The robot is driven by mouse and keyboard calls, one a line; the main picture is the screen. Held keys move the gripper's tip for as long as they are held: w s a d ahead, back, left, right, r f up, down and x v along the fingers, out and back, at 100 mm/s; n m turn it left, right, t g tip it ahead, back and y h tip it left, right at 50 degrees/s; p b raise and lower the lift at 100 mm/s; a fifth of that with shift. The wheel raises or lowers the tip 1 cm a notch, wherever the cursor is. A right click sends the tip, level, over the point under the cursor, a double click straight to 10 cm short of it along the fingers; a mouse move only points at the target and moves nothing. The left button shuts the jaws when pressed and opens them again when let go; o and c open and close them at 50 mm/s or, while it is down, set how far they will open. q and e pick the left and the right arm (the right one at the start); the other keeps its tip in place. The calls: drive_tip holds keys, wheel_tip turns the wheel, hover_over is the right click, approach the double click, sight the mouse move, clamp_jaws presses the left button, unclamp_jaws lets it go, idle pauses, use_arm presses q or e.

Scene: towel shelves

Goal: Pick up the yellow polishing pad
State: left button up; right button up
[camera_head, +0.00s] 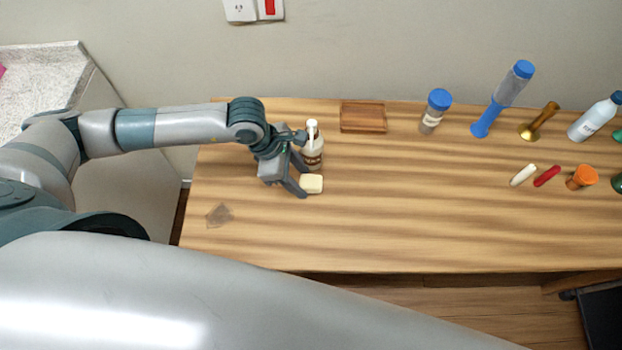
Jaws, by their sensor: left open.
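A small pale yellow block (312,184), which looks like the polishing pad, lies on the wooden table, left of its middle. My left gripper (304,180) is open at the left side of the pad, with one finger low near its left edge and the other near the bottle behind it. I cannot tell whether a finger touches the pad. My right gripper is not in view.
A pump bottle (313,152) stands right behind the pad, close to the gripper. A brown wooden tray (363,131) lies at the back. Blue-capped bottles (435,110), a brass item (540,121) and an orange jar (582,177) stand right. The table's front middle is clear.

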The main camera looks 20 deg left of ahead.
use_arm(q)
drive_tip(key=shift+f, duration=0.1)
drive_tip(key=shift+c, duration=0.7)
drive_tip(key=c, duration=0.7)
